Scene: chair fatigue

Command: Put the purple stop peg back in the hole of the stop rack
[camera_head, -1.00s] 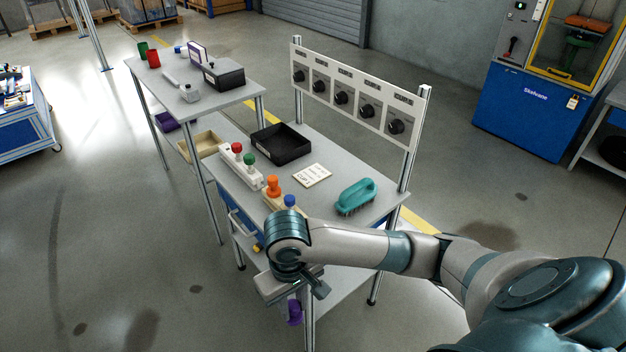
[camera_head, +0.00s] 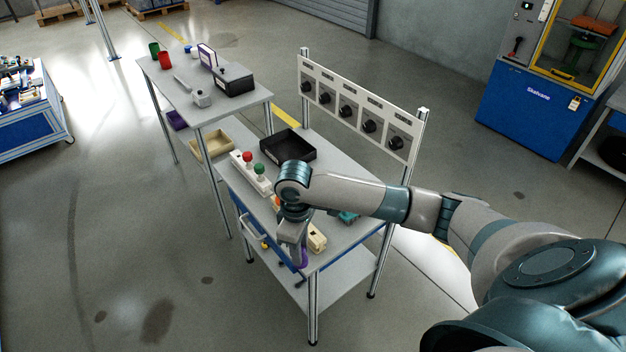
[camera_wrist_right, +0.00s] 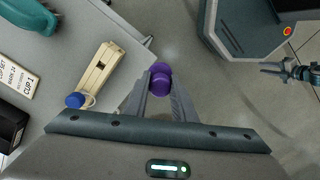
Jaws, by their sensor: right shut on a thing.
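My right gripper (camera_wrist_right: 160,92) is shut on the purple stop peg (camera_wrist_right: 161,77), which sits between its fingertips. In the head view the peg (camera_head: 301,254) shows below my right gripper (camera_head: 297,243), close to the bench's front edge. The stop rack (camera_wrist_right: 103,68) is a pale beige block with a dark open hole toward its far end. A blue peg (camera_wrist_right: 75,100) stands at its near end. The rack lies left of the held peg, apart from it. In the head view my wrist hides much of the rack (camera_head: 317,241). My left gripper (camera_wrist_right: 272,69) shows small at the wrist view's right.
The bench also holds a black tray (camera_head: 312,151), a white block with red and green knobs (camera_head: 250,176), and a teal brush (camera_wrist_right: 38,14). A panel with dials (camera_head: 357,108) stands along the back edge. A white card (camera_wrist_right: 17,76) lies beside the rack.

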